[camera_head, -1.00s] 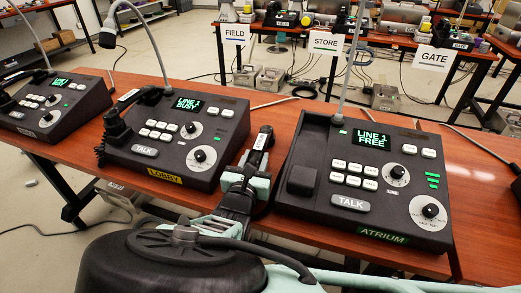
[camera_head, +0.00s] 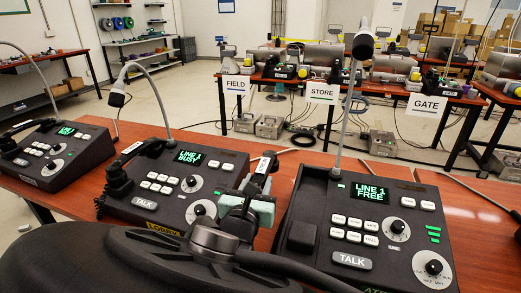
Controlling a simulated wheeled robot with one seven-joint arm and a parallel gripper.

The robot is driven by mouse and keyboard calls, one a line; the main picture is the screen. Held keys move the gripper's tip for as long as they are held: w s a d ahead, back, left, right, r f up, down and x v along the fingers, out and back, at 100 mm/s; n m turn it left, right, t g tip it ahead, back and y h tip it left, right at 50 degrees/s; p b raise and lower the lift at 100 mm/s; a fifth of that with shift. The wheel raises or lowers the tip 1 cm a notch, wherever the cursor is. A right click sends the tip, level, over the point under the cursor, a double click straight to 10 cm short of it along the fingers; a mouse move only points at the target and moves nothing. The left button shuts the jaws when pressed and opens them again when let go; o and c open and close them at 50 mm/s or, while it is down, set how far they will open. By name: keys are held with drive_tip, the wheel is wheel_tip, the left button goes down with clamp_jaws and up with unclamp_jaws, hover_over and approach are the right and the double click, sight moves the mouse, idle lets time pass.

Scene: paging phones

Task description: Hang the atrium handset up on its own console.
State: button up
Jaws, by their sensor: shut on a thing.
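The atrium console (camera_head: 405,262) is the dark sloped box at the right, its screen reading LINE 1 FREE. The cradle (camera_head: 301,236) on its left side is empty. The black atrium handset (camera_head: 267,160), with a white tag on its upper part, stands upright, left of this console and right of the lobby console. My gripper (camera_head: 250,201), with pale green fingers, is shut on the handset. My arm hides the handset's lower part, so I cannot tell how far it is above the table.
The lobby console (camera_head: 144,204) stands at the left, reading LINE 1 BUSY, with its handset (camera_head: 116,182) on its left side. Another console (camera_head: 78,150) stands farther left. A gooseneck microphone (camera_head: 346,110) rises behind the atrium console. Bare red tabletop (camera_head: 480,200) shows at the right.

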drive_tip(key=s+d+r+h+p, duration=0.1)
drive_tip(key=s+d+r+p, duration=0.5)
drive_tip(key=d+r+p, duration=0.65)
drive_tip(key=shift+m, duration=0.4)
drive_tip(key=f+b, duration=0.2)
drive_tip(key=f, duration=0.2)
drive_tip(key=a+f+b, duration=0.1)
drive_tip(key=f+b, duration=0.1)
drive_tip(key=f, duration=0.3)
drive_tip(key=f+b, duration=0.3)
drive_tip(key=f, duration=0.1)
drive_tip(key=shift+a+f, duration=0.25)
drive_tip(key=shift+a, duration=0.15)
drive_tip(key=shift+f, duration=0.15)
drive_tip(key=o, duration=1.1)
drive_tip(key=shift+o, duration=0.2)
